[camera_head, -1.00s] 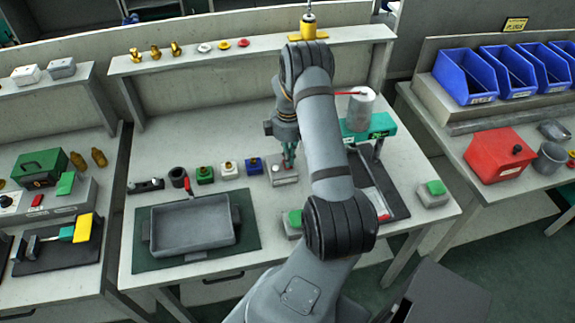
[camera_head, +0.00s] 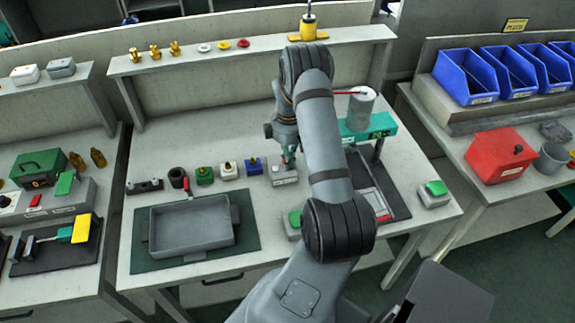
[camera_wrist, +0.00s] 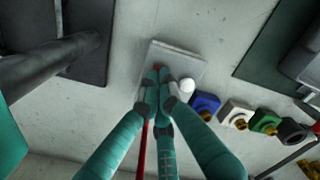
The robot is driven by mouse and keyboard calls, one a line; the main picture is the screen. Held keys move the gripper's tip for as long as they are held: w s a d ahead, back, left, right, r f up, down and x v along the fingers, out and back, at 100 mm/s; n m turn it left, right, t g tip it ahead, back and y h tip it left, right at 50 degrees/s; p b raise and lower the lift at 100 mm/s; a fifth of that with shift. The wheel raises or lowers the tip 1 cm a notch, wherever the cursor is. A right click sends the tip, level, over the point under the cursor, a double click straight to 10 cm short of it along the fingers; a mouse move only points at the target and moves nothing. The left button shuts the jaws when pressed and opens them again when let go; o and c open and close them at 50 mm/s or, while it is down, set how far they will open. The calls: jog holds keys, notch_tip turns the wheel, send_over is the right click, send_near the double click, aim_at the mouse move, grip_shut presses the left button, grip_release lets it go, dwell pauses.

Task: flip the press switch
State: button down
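A grey switch box (camera_head: 285,177) lies on the middle bench, right of the row of small coloured blocks. In the wrist view the box (camera_wrist: 183,58) has a small red part (camera_wrist: 157,67) at its near edge and a white round knob (camera_wrist: 187,86) at its corner. My gripper (camera_head: 289,163) is down at the box. In the wrist view my gripper's fingertips (camera_wrist: 159,80) are together, right at the red part. They cover part of it, and contact is hard to tell. The press (camera_head: 368,128) stands to the right, with a grey cylinder on top and a red handle.
A grey tray (camera_head: 190,224) lies on a dark green mat at the left. Blue (camera_head: 254,166), white, green and black small parts stand left of the switch box. A green-button box (camera_head: 433,194) sits at the right edge. A shelf with brass parts runs behind.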

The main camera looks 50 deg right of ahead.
jog(key=shift+r+p, duration=2.45)
jog(key=shift+r, duration=1)
jog(key=shift+f, duration=0.15)
notch_tip(320, 180, down, 7)
jog(key=b, duration=0.5)
jog(key=shift+f, duration=0.1)
jog(key=shift+r+p, duration=3.85)
jog(key=shift+r, duration=1.3)
jog(key=w+a+f+n+t+b, duration=0.1)
jog(key=w+a, duration=0.3)
jog(key=w, duration=0.5)
jog(key=w+a+f+n+t+b, duration=0.1)
jog(key=w+a+b, duration=0.3)
jog(key=w, duration=0.5)
jog(key=shift+a+n+t+h, duration=0.15)
jog(key=shift+n+t+h, duration=0.15)
jog(key=shift+n, duration=0.2)
jog(key=shift+a, duration=0.15)
